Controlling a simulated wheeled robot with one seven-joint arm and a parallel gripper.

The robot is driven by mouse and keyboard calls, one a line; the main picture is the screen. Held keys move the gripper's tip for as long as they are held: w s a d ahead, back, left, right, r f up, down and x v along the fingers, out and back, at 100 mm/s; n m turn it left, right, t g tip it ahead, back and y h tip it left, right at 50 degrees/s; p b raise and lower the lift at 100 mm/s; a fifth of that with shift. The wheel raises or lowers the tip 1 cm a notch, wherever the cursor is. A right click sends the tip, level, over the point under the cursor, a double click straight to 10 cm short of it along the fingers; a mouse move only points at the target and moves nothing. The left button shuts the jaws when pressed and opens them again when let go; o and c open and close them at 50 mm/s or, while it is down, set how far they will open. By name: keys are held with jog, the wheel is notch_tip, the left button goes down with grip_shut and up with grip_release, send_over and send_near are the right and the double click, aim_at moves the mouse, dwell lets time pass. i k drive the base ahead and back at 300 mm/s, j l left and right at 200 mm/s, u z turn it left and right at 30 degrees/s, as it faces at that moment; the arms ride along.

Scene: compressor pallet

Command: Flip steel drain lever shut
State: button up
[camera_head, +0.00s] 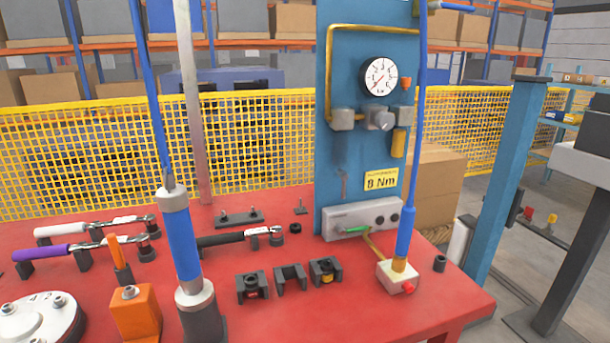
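A blue upright panel (345,90) stands at the back of a red table (330,315). It carries a round white gauge (379,76), a brass pipe (331,70) and a row of grey fittings with a round knob (380,119). A thin, small grey piece (343,184) hangs roughly upright on the panel below the left fitting. It may be the steel drain lever, but it is too small to tell for sure or to read its position. My gripper is not in view.
A blue-and-grey cylindrical tool (179,235) stands tall in the left foreground under a hose. Wrenches, dark holders (290,277) and an orange block (135,312) occupy the table.

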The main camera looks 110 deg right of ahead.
aim_at(343, 175)
jog(key=k+l, duration=0.2)
jog(key=k, duration=0.3)
jog(key=k+l, duration=0.2)
jog(key=k, duration=0.25)
jog(key=k+l, duration=0.2)
jog(key=k, duration=0.3)
jog(key=k+l, duration=0.15)
jog(key=k, duration=0.3)
jog(key=k+l+u, duration=0.15)
jog(key=k+u, duration=0.15)
jog(key=k, duration=0.4)
jog(key=k+u, duration=0.3)
jog(key=k, duration=0.4)
jog(key=u, duration=0.6)
